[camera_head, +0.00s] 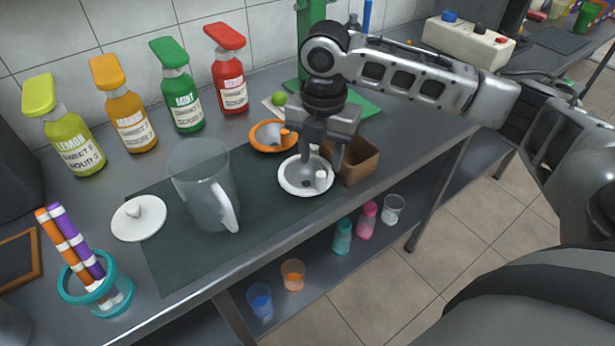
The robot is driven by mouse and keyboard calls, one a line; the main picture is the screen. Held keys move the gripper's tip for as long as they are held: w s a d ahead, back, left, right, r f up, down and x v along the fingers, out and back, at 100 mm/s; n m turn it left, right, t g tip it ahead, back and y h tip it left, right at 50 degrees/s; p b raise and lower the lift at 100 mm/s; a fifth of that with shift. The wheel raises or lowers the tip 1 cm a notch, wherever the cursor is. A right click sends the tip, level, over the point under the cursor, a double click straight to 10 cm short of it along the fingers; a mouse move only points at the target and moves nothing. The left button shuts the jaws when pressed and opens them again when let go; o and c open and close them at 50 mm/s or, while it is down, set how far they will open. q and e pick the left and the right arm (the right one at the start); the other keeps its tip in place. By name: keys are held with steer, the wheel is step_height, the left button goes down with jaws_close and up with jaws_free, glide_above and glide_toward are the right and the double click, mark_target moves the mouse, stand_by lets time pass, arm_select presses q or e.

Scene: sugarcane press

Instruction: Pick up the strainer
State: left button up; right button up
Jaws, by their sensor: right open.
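A shallow round white piece with a grey middle and a small white upright grip (290,187), which looks like the strainer, sits on the dark mat near the counter's front edge. A similar orange piece (258,144) lies just behind it, so I cannot fully tell which one is the strainer. My right gripper (322,160) points down over the right part of the white piece. Its fingers are apart, with nothing seen held between them. Whether a finger touches the white piece is unclear. My left gripper is not in view.
A clear jug (197,190) and its white lid (138,218) are to the left. A brown box (362,161) stands close right of my right gripper. Several syrup bottles line the wall. A teal holder (112,301) with sticks is at front left. Cups stand on the lower shelf.

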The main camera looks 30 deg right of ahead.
mark_target(321, 170)
step_height(321, 170, down, 6)
steer(key=shift+s+d+r, duration=0.1)
steer(key=shift+s, duration=0.05)
stand_by(0.3)
jaws_close()
